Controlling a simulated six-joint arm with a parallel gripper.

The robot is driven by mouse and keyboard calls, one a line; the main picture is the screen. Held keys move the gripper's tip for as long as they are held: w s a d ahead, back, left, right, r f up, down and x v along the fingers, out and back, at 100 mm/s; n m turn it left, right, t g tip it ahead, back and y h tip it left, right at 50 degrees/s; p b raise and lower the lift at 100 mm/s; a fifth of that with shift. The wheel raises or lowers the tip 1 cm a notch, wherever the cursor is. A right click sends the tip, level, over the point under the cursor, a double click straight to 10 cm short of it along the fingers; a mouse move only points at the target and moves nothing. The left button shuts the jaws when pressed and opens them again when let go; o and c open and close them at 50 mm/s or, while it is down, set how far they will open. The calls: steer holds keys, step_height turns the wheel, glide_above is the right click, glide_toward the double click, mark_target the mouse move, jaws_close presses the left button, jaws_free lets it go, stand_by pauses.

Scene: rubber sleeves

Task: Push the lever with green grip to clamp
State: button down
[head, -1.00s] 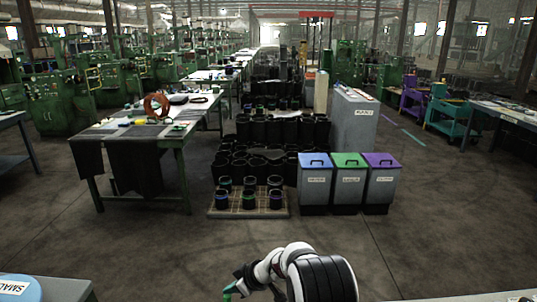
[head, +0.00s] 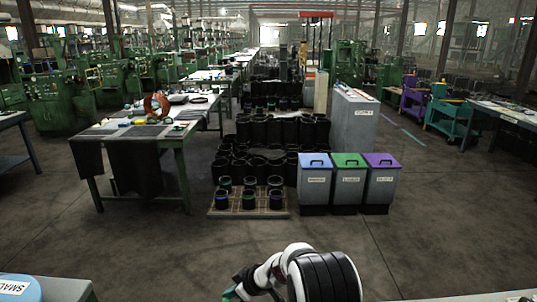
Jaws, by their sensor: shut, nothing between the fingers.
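My gripper (head: 236,290) shows small and dark at the bottom edge of the head view, at the end of my white arm. It appears shut, with nothing seen between its fingers. A bit of green shows at its tip; I cannot tell whether this is the lever's green grip or part of the gripper. The lever and its clamp cannot be made out otherwise; the area below the gripper is cut off by the picture's edge.
A grey surface with a blue round labelled lid (head: 18,287) is at the bottom left. Another pale surface (head: 450,299) is at the bottom right. Beyond are open floor, a pallet (head: 222,213) with black sleeves, three lidded bins (head: 347,185) and a green-legged table (head: 178,140).

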steer(key=shift+s+f, duration=0.4)
steer(key=shift+s, duration=1.7)
steer(key=shift+w+r, duration=0.15)
steer(key=shift+w, duration=0.1)
